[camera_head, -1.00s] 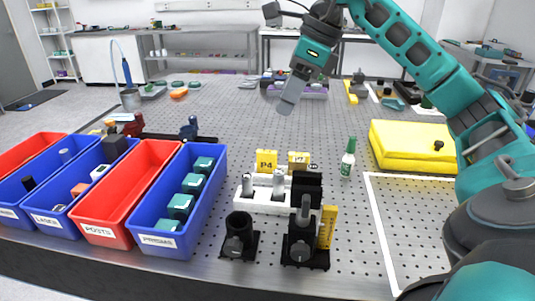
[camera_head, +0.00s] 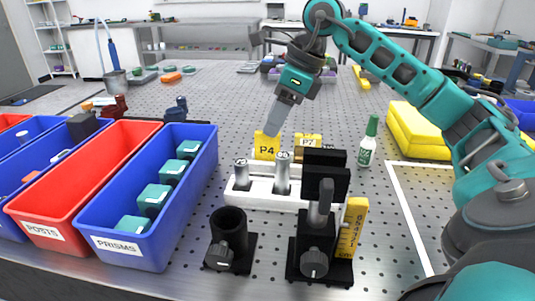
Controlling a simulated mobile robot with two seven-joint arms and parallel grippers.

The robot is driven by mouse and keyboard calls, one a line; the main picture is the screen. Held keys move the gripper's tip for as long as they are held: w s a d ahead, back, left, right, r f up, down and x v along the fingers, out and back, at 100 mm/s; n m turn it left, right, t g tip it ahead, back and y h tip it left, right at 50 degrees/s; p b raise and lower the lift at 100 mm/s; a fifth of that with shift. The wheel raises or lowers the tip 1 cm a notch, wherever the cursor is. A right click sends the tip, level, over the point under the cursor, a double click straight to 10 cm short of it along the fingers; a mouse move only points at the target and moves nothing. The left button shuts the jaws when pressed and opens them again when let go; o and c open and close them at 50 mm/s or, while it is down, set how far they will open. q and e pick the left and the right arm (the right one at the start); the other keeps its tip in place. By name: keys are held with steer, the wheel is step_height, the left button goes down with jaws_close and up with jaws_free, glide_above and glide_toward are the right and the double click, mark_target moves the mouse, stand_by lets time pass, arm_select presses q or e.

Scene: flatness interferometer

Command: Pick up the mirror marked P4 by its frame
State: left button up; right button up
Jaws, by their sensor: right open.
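A yellow tag marked P4 (camera_head: 266,147) stands upright at the back of a white holder (camera_head: 262,199) on the perforated table. A second yellow tag marked P7 (camera_head: 308,141) stands to its right. I cannot make out the mirror's glass or frame apart from the P4 tag. My right gripper (camera_head: 270,130) points down with its fingertips at the top edge of the P4 tag. Its fingers are seen nearly edge-on, so the gap and any contact are unclear. It is open and holds nothing that I can see. My left gripper is out of view.
Silver posts (camera_head: 282,173) and black mounts (camera_head: 316,240) stand in front of the tags. A green-capped bottle (camera_head: 368,143) stands to the right, with yellow cloths (camera_head: 416,130) beyond. A blue PRISMS bin (camera_head: 122,255) is at left.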

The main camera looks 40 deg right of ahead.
mark_target(264, 140)
steer(key=shift+b+x, duration=0.45)
steer(key=shift+x, duration=2.7)
steer(key=shift+w, duration=0.1)
steer(key=shift+c, duration=0.4)
steer(key=shift+r, duration=0.1)
jaws_close()
